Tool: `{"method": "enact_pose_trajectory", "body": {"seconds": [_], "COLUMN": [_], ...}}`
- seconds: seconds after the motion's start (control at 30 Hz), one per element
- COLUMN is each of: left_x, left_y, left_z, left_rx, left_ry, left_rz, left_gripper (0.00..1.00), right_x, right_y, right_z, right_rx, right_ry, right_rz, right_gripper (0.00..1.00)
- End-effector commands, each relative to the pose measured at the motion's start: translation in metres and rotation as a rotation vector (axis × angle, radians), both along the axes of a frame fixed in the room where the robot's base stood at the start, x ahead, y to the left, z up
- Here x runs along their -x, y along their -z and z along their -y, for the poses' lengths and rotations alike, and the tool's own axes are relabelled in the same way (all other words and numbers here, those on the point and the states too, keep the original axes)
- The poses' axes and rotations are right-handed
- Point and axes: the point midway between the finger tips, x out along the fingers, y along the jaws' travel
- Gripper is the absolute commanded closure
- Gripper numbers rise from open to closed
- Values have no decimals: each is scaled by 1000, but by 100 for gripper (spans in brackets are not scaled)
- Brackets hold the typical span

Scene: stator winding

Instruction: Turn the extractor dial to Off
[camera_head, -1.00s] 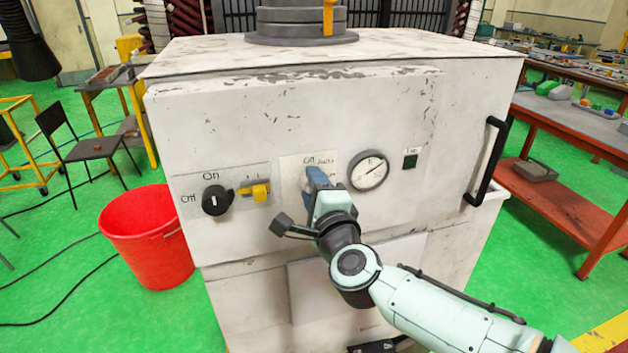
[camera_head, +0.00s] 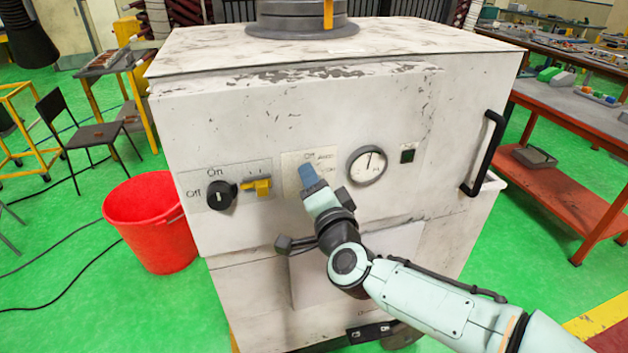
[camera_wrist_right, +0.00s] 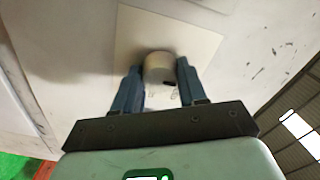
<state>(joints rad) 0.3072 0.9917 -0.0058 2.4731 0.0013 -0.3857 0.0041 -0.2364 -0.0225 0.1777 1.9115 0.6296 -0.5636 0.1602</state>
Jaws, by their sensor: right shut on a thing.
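The extractor dial is a pale round knob (camera_wrist_right: 159,68) on a cream plate (camera_head: 292,164) on the front of the white cabinet. In the head view my gripper hides it; "Off" and other lettering show above and right of the blue fingers. My right gripper (camera_head: 308,177) reaches up to the plate from below right. In the right wrist view its two blue fingers (camera_wrist_right: 156,82) are shut on the dial, one on each side. A small dark mark shows on the dial's lower right. Which label the dial points to cannot be told. My left gripper is not in view.
Left of the plate are a black On/Off knob (camera_head: 221,195) and a yellow switch (camera_head: 257,186). A round gauge (camera_head: 367,165), a small dark green indicator (camera_head: 408,153) and a black handle (camera_head: 484,154) are to the right. A red bucket (camera_head: 150,222) stands left of the cabinet.

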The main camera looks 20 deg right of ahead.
Motion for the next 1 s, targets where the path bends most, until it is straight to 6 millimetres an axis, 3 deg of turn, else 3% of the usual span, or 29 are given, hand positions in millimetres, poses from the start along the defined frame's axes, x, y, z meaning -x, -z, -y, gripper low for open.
{"method": "enact_pose_trajectory", "body": {"seconds": [0.43, 0.47, 0.5, 0.53, 0.87, 1.0], "left_x": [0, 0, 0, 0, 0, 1], "left_y": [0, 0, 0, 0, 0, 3], "left_z": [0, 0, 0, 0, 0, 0], "left_rx": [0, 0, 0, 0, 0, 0], "left_ry": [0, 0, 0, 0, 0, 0], "left_rz": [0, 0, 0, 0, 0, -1], "left_gripper": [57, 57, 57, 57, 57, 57], "right_x": [0, 0, 0, 0, 2, 18], "right_y": [1, 1, 1, 1, 0, 0], "right_z": [0, 0, 0, 0, 0, 1], "right_rx": [13, 13, 13, 13, 10, 9], "right_ry": [-1, -1, -1, -1, 0, 0], "right_rz": [0, 0, 0, 0, 0, 1], "right_gripper": [89, 52, 39, 33, 33, 33]}}
